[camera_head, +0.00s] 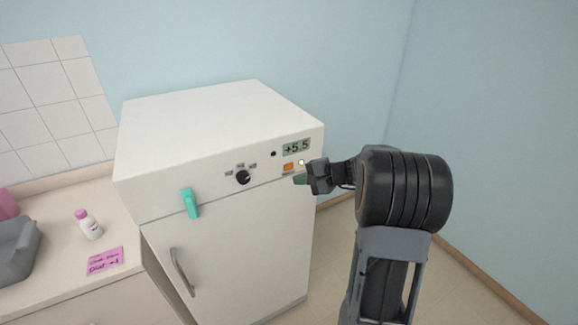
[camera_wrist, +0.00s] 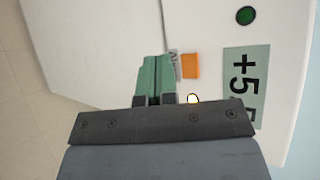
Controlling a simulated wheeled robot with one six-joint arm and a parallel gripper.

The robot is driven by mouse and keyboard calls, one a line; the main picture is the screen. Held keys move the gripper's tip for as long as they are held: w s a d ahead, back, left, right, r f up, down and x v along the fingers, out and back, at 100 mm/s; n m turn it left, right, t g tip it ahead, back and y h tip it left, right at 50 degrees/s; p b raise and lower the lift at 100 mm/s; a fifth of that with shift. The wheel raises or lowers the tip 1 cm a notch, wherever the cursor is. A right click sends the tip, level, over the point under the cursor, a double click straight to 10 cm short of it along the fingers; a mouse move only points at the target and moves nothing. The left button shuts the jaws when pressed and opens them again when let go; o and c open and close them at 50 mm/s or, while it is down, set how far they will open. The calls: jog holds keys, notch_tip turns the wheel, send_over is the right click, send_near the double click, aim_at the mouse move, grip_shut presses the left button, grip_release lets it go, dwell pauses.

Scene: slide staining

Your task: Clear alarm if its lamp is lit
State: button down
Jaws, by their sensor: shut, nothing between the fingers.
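The white fridge (camera_head: 240,235) has a control panel along its upper front. On the panel, a small round lamp (camera_head: 302,162) glows pale yellow; it also shows lit in the wrist view (camera_wrist: 193,99), partly covered by my gripper's body. An orange square button (camera_head: 288,167) sits left of the lamp and shows in the wrist view (camera_wrist: 190,66). The display (camera_head: 296,147) reads +5.5. My gripper (camera_head: 299,180) is shut and empty, in front of the panel just below the orange button. In the wrist view its green fingertips (camera_wrist: 155,60) lie beside the button, apart from it in the picture.
A black dial (camera_head: 243,177), a dark green round indicator (camera_head: 273,154) and a teal latch (camera_head: 190,203) are on the fridge front. Left, a counter holds a white bottle (camera_head: 88,224), a pink note (camera_head: 104,262) and a grey holder (camera_head: 14,250). Floor right of the fridge is clear.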

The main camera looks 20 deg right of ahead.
jog(key=shift+w+a, duration=0.2)
jog(key=shift+w, duration=1.35)
jog(key=shift+w+b, duration=0.2)
jog(key=shift+b, duration=0.15)
dwell(0.8)
jog(key=shift+w, duration=0.25)
jog(key=shift+w+a, duration=0.1)
jog(key=shift+w, duration=0.2)
dwell(0.7)
jog(key=shift+s+b, duration=0.15)
jog(key=shift+b, duration=0.25)
jog(key=shift+s+b, duration=0.3)
jog(key=shift+s, duration=0.3)
jog(key=shift+s+d+b, duration=0.2)
jog(key=shift+s+b, duration=0.3)
jog(key=shift+s, duration=0.75)
jog(key=shift+s+d+b, duration=0.2)
jog(key=shift+s+b, duration=0.25)
jog(key=shift+s, duration=0.8)
